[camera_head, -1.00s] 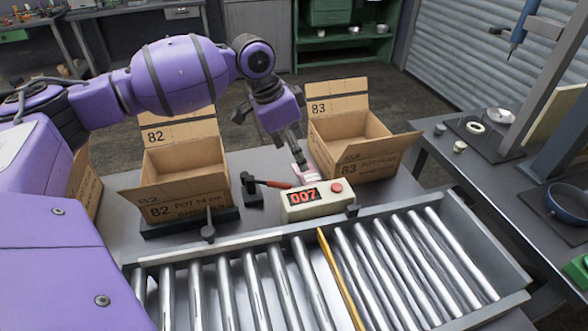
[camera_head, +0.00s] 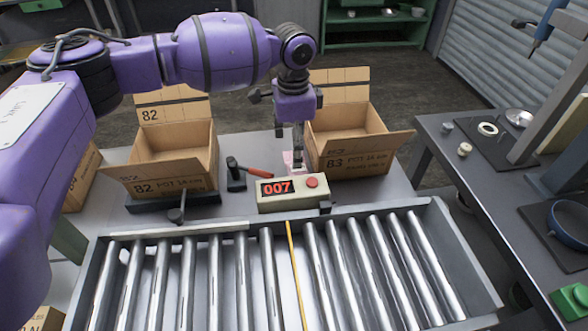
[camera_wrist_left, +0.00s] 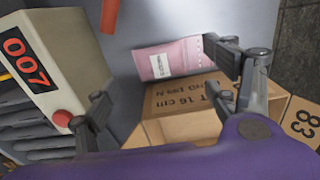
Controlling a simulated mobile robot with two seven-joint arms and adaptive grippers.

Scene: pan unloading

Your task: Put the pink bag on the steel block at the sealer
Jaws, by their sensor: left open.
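The pink bag (camera_head: 287,163), with a white label, lies on the grey table behind the 007 box, partly hidden by my left gripper (camera_head: 297,161). In the left wrist view the bag (camera_wrist_left: 183,58) lies flat beyond my open left gripper (camera_wrist_left: 163,73). One fingertip overlaps the bag's right end in the picture; I cannot tell whether it touches. The other finger is beside the 007 box, clear of the bag. I cannot make out a steel block or clearly identify the sealer. My right gripper is not in view.
The cream 007 box (camera_head: 290,204) with a red button stands close in front of the bag. Open carton 83 (camera_head: 365,163) is close on the right. Carton 82 (camera_head: 160,186) and a red-handled tool (camera_head: 237,178) are left. A roller conveyor (camera_head: 145,232) runs in front.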

